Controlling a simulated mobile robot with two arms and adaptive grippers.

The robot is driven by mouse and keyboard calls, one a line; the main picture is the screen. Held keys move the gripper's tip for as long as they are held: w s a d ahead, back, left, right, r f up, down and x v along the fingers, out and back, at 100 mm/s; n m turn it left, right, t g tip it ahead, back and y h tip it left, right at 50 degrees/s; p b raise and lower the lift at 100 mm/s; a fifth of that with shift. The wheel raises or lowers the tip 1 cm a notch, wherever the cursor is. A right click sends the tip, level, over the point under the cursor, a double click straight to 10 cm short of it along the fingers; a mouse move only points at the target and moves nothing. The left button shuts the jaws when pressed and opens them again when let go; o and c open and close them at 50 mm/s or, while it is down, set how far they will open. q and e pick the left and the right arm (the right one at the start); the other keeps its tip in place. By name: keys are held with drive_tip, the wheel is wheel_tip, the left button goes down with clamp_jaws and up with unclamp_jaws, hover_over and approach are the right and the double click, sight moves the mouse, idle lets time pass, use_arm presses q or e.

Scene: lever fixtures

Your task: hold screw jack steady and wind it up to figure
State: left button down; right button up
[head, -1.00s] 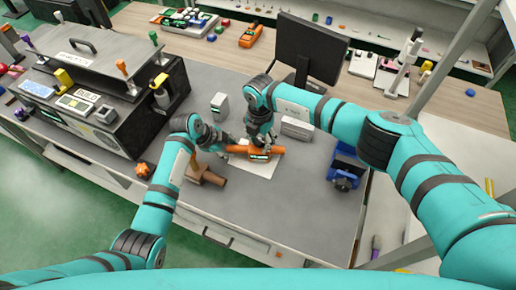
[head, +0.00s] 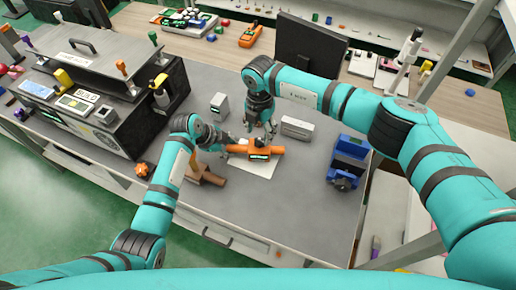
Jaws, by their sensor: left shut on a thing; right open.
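The screw jack (head: 264,152) is an orange body with a small green-lit display, lying across a white sheet (head: 252,170) on the grey bench. My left gripper (head: 229,146) is shut on the jack's left end. My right gripper (head: 262,132) is open and empty, just behind and above the middle of the jack. It looks apart from the jack, but the gap is hard to judge. The display's figure is too small to read.
A brown part (head: 208,177) lies below my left gripper. Grey boxes stand behind the jack, one at left (head: 219,104), one at right (head: 297,127). A blue vise (head: 347,160) is at the right edge. The front bench is clear.

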use_arm(q)
drive_tip(key=shift+f, duration=0.1)
use_arm(e)
wheel_tip(320, 180, up, 12)
idle(0.5)
use_arm(q)
drive_tip(key=c, duration=1)
unclamp_jaws()
drive_tip(key=shift+c, duration=0.2)
drive_tip(key=v, duration=1.2)
